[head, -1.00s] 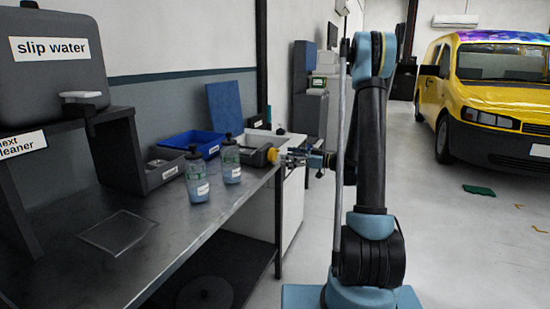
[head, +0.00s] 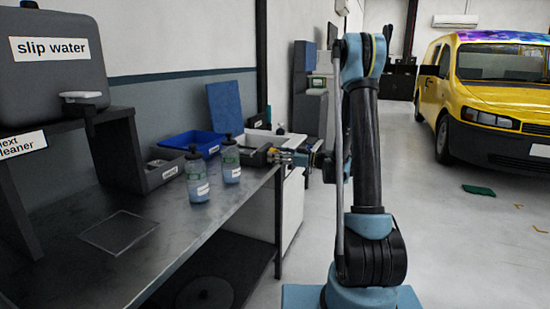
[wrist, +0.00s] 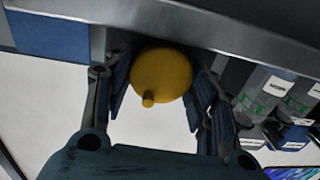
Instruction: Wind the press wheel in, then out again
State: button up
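The press wheel (wrist: 165,72) is a round yellow disc with a small yellow knob (wrist: 148,99) on its face, at the lower left of the disc in the wrist view. It sits at the dark underside of the bench edge. My gripper (wrist: 158,105) is open, with one finger on each side of the wheel. I cannot tell whether either finger touches it. In the head view my gripper (head: 282,157) is at the bench's far right corner and mostly hides the wheel.
Two labelled bottles (head: 197,178) (head: 231,163) stand on the metal bench (head: 205,222). Behind them are a grey bin (head: 166,173) and a blue tray (head: 192,141). A white cabinet (head: 291,210) stands by the bench end.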

jog(key=shift+w, duration=0.2)
jog(key=shift+c, duration=0.4)
jog(key=shift+m, duration=0.4)
jog(key=shift+w+d+m, duration=0.1)
jog(key=shift+w+m, duration=0.05)
jog(key=shift+m, duration=1.85)
jog(key=o, duration=1)
jog(key=shift+w+f, duration=0.1)
jog(key=shift+o, duration=0.2)
jog(key=shift+s, duration=0.2)
